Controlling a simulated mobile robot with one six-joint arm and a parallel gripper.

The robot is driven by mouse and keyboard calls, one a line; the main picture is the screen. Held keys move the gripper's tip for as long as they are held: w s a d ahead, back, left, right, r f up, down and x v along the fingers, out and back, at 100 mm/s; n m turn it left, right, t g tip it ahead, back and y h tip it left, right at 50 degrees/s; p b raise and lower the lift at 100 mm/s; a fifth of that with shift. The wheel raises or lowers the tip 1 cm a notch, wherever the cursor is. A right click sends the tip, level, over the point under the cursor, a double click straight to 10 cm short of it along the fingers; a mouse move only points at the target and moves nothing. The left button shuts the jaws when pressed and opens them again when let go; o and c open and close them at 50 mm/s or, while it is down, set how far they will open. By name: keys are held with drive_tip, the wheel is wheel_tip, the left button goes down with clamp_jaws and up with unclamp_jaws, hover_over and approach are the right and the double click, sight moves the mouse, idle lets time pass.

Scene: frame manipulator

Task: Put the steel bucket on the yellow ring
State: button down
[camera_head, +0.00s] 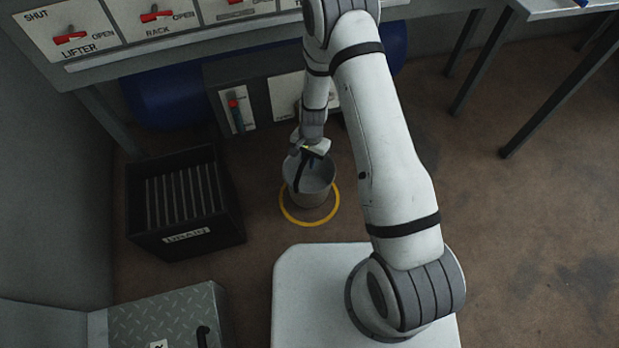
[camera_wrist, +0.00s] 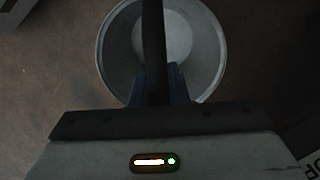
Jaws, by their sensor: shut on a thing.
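The steel bucket (camera_head: 310,188) is upright over the yellow ring (camera_head: 313,222) on the brown floor in the head view. The ring shows around the bucket's lower part, mostly in front and to the sides. I cannot tell if the bucket touches the floor. My gripper (camera_head: 303,160) is above the bucket, shut on its dark handle (camera_head: 300,180). In the wrist view the bucket's round rim (camera_wrist: 219,62) and pale inside show below my gripper (camera_wrist: 160,85), with the dark handle (camera_wrist: 152,35) running up between the fingers. The ring is not visible there.
A black slatted drain box (camera_head: 187,238) stands left of the ring. A checker-plate lid (camera_head: 165,320) is at front left. The floor at right is open.

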wheel_tip(320, 180, down, 6)
drive_tip(key=b, duration=0.2)
drive_tip(key=shift+f, duration=0.15)
drive_tip(key=shift+f, duration=0.15)
drive_tip(key=c, duration=1.4)
unclamp_jaws()
